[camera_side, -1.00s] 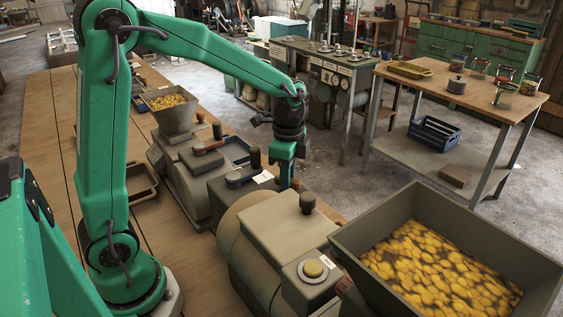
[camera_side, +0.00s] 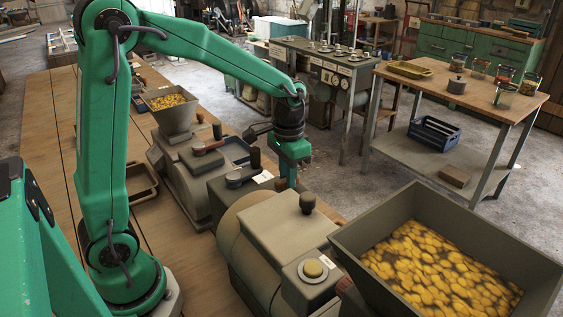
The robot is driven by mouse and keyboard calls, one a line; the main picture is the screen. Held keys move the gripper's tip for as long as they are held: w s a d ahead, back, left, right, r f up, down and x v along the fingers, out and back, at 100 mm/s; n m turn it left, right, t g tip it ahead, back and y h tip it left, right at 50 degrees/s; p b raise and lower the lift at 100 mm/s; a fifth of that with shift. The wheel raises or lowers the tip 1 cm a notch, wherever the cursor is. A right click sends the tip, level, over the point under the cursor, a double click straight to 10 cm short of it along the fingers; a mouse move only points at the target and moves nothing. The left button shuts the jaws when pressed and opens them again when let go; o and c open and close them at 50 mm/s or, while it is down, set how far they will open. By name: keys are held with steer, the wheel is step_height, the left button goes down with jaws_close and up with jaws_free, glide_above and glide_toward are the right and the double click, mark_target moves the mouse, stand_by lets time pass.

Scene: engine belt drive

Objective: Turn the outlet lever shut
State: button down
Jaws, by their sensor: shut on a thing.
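My gripper (camera_side: 290,179) points down over the far side of the middle machine and is shut. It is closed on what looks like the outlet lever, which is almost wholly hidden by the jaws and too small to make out. Left of the gripper, a dark lever with a round hub (camera_side: 235,180) lies on the machine's top, beside a small white label (camera_side: 263,177). A dark upright knob (camera_side: 255,158) stands just behind that lever, apart from the gripper.
A grey housing with a black knob (camera_side: 307,203) stands in front of the gripper. A large hopper of yellow pieces (camera_side: 385,213) fills the lower right. A red-handled lever (camera_side: 208,147) and a smaller hopper (camera_side: 172,120) are farther back.

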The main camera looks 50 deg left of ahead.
steer(key=shift+n, duration=0.6)
steer(key=c, duration=1.3)
jaws_free()
steer(key=shift+r, duration=0.15)
step_height(320, 180, up, 7)
steer(key=shift+r, duration=0.3)
steer(key=shift+r, duration=0.1)
